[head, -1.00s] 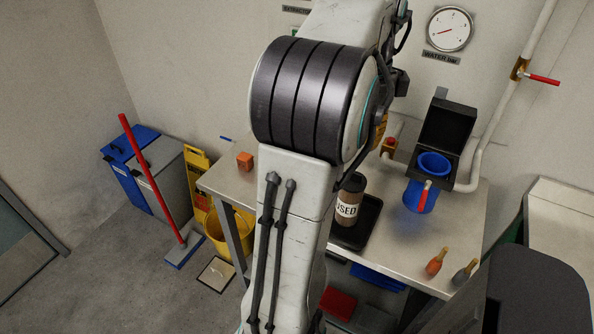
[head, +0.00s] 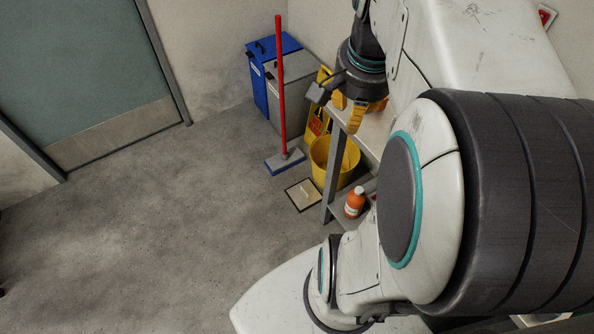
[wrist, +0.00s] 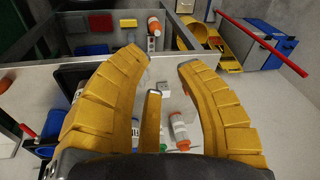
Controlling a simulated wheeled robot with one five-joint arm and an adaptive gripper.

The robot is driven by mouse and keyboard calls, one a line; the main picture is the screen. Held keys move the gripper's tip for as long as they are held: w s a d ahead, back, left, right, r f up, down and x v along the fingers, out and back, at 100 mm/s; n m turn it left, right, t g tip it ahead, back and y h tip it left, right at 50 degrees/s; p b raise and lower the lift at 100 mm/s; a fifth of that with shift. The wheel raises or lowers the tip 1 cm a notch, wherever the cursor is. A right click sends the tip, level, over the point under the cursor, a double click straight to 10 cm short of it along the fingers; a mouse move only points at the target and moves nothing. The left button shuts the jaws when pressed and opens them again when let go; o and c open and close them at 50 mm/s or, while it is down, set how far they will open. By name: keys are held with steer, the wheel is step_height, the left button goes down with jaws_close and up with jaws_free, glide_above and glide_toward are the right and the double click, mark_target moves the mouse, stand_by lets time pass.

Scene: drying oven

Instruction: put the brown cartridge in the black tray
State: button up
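My gripper (head: 348,108) is in the upper middle of the head view, near the left end of the workbench. In the wrist view its yellow fingers (wrist: 164,62) are spread apart with nothing held between them. The brown cartridge is not visible in either view now. The black tray cannot be made out in the head view, as my arm covers most of the bench. A dark panel-like shape at the left of the wrist view, partly behind a finger, may be the tray or another black item; I cannot tell.
An orange bottle (head: 354,203) stands on the lower shelf. A yellow bucket (head: 334,160), a red-handled mop (head: 280,90) and blue and grey bins (head: 280,80) stand beyond the bench. A white-and-orange bottle (wrist: 180,130) shows beneath the fingers. Open floor lies left.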

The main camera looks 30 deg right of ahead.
steer(key=s+a+f+n, duration=0.1)
steer(key=a+f+n, duration=0.1)
steer(key=a+n, duration=0.5)
steer(key=s+a+f+n+t+y, duration=0.1)
steer(key=s+a+f+n, duration=0.1)
steer(key=a+n, duration=0.5)
steer(key=shift+s+f+t, duration=0.15)
steer(key=shift+f+t, duration=0.15)
steer(key=shift+f, duration=0.2)
